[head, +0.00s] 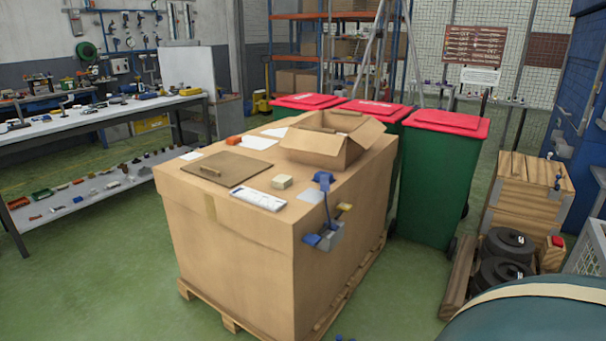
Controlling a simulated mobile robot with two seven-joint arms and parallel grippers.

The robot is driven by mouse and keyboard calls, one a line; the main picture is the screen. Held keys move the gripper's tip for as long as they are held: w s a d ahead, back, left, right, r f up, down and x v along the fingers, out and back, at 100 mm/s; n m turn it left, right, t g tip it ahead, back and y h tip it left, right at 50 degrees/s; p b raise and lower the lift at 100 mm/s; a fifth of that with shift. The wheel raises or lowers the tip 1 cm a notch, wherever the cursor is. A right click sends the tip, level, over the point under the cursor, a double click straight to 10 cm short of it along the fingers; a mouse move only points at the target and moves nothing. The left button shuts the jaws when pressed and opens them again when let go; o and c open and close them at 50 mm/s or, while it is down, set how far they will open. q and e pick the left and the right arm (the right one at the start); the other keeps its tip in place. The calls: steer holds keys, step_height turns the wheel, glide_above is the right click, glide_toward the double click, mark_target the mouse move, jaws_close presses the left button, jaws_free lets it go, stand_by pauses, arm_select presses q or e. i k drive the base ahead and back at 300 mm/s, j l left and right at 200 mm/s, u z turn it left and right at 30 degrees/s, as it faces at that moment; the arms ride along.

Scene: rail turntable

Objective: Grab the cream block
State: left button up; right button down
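The cream block (281,182) is a small pale block lying on top of a large cardboard box (235,250), near the middle of its top. It stands apart from the white label-like sheet (258,199) at its front left and from the open carton behind it. Nothing covers it.
The large box stands on a wooden pallet (230,324). An open carton (333,140), a brown board (228,169) and an orange item (234,140) share its top. Green bins (434,185) stand behind. Green floor is clear at left.

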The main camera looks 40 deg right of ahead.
mark_target(282, 181)
steer(key=i+z, duration=0.4)
steer(key=i+j+z, duration=0.2)
steer(key=z, duration=0.2)
steer(key=i+j+z, duration=0.25)
steer(key=i+z, duration=0.15)
steer(key=i+j+z, duration=0.2)
steer(key=z, duration=0.15)
steer(key=i+j+z, duration=0.15)
steer(key=z, duration=0.2)
steer(key=i+j+z, duration=0.15)
steer(key=j+z, duration=0.2)
